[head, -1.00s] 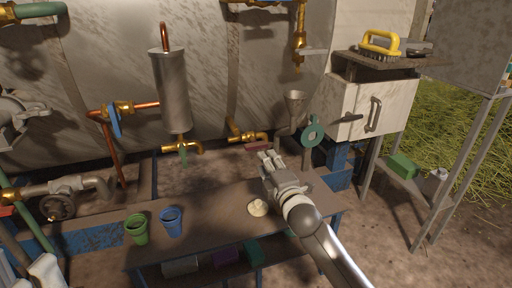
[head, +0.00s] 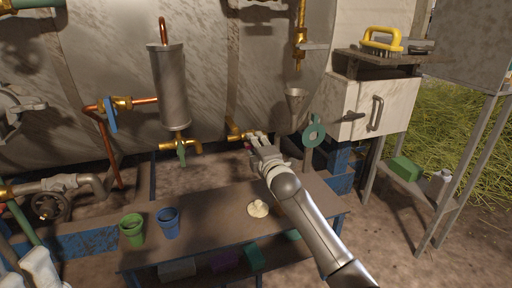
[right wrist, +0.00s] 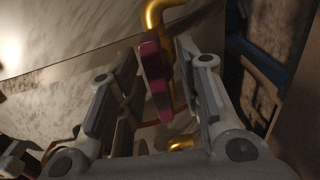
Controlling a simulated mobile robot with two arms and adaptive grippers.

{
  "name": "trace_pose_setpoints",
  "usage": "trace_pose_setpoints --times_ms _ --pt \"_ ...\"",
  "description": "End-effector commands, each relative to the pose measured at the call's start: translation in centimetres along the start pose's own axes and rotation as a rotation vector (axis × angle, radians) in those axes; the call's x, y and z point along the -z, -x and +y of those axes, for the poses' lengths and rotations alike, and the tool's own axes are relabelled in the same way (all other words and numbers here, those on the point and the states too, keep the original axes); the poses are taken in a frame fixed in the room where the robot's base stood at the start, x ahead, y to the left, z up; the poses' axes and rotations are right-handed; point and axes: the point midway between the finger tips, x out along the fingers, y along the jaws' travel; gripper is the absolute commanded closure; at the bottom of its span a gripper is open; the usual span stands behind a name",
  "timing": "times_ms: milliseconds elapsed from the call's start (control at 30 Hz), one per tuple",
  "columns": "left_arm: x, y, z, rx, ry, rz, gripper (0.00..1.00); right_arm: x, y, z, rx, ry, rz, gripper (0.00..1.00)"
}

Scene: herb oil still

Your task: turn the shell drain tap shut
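A brass tap (head: 236,136) low on the big tank shell is partly hidden behind my right gripper (head: 257,140) in the head view. In the right wrist view its dark red lever handle (right wrist: 153,78) stands between the two spread fingers of my right gripper (right wrist: 155,85). There appears to be a gap on each side of the handle, and the gripper is open. The brass spout or pipe (right wrist: 160,12) shows above the handle. A pale grey part (head: 40,270) of my left arm or gripper shows at the lower left edge; its fingers cannot be made out.
A metal funnel (head: 296,100) and a green round-headed part (head: 313,130) stand just right of the gripper. A bench (head: 200,195) below holds a green cup (head: 132,230), a blue cup (head: 168,222) and a pale lump (head: 257,208). A green-handled tap (head: 181,150) is to the left.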

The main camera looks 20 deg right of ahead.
Motion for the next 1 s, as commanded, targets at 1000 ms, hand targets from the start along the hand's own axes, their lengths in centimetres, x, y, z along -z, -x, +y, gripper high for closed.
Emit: trace_pose_setpoints --times_ms 1000 --pt "0.2 0.5 -0.1 0.02 0.004 -0.049 0.6 0.0 0.0 0.3 0.003 -0.101 0.0 1.0"
